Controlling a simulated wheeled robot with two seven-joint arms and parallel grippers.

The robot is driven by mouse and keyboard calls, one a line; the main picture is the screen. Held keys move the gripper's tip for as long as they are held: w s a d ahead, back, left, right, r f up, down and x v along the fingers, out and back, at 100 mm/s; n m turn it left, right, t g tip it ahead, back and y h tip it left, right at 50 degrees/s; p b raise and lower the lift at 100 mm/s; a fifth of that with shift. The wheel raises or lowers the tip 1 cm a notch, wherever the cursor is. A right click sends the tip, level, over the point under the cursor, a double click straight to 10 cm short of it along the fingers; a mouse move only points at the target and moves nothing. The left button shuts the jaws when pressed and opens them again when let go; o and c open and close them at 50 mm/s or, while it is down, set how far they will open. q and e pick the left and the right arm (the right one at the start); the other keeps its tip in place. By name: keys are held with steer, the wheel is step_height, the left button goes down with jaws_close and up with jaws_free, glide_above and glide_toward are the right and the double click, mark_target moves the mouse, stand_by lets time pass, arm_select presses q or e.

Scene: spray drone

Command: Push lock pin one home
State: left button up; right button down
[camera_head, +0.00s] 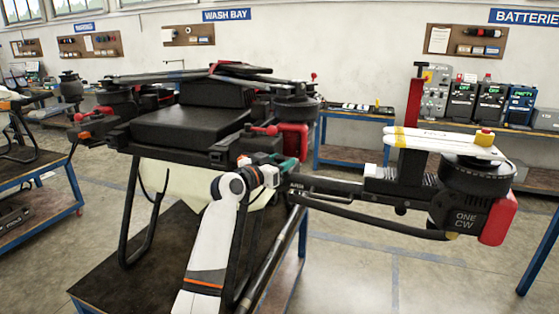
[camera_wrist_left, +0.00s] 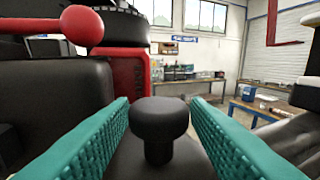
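My left gripper (camera_head: 278,168) reaches the hinge area where the drone's arm one (camera_head: 330,187) meets the body. In the left wrist view its two teal fingers (camera_wrist_left: 160,115) are open, one on each side of a black mushroom-headed pin (camera_wrist_left: 160,120), seemingly the lock pin. Small gaps show between the pin's head and the fingers. The head stands up on a narrower stem from a dark part; how deep it sits I cannot tell. In the head view the gripper hides the pin. Arm one sticks out to the right, ending in a motor pod marked ONE CW (camera_head: 466,218). My right gripper is not in view.
The drone body (camera_head: 190,128) stands on a dark-topped blue bench (camera_head: 130,275). A red ball-ended lever (camera_wrist_left: 82,25) and a red block (camera_wrist_left: 124,75) are close to the left finger. A white propeller (camera_head: 440,142) lies folded over the pod.

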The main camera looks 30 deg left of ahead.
arm_select(q)
steer(key=shift+o, duration=0.2)
steer(key=shift+r, duration=0.15)
steer(key=shift+s, duration=0.1)
steer(key=s+a+b, duration=0.1)
steer(key=s+b, duration=0.3)
steer(key=s, duration=0.7)
steer(key=shift+s, duration=0.4)
